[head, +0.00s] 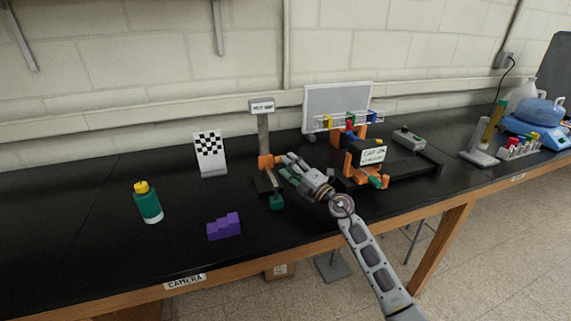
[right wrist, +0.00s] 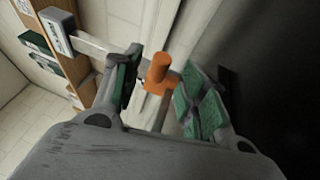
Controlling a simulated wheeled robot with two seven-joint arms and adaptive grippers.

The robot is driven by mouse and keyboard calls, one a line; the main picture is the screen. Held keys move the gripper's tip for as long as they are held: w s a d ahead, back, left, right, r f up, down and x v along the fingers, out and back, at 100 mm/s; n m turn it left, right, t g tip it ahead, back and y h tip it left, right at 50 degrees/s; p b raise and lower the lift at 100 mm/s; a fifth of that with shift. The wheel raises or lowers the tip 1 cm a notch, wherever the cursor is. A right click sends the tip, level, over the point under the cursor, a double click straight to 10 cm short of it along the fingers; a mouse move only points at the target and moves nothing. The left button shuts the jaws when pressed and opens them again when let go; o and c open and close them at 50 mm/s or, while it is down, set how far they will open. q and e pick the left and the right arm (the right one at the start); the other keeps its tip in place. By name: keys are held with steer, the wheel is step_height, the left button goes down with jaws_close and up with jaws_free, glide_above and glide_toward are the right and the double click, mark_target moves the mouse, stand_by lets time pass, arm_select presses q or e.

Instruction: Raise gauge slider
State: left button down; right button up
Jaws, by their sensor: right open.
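The gauge is an upright grey post (head: 263,130) with a sign plate on top and a dark base on the black bench. Its orange slider (head: 266,162) sits low on the post. My right gripper (head: 284,167) is open just right of the slider. In the right wrist view the slider's orange knob (right wrist: 158,72) shows between the two green-padded fingers of my right gripper (right wrist: 163,92), with a visible gap to the right finger. I cannot tell whether the left finger touches it. My left gripper is not in view.
A green bottle (head: 147,205), a purple stepped block (head: 223,227) and a checkered board (head: 210,154) stand to the left. A small green block (head: 277,202) is near the gauge's base. An orange fixture with a sign (head: 372,155) stands to the right of my gripper.

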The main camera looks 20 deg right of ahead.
steer(key=shift+x, duration=1.1)
steer(key=shift+c, duration=0.2)
jaws_close()
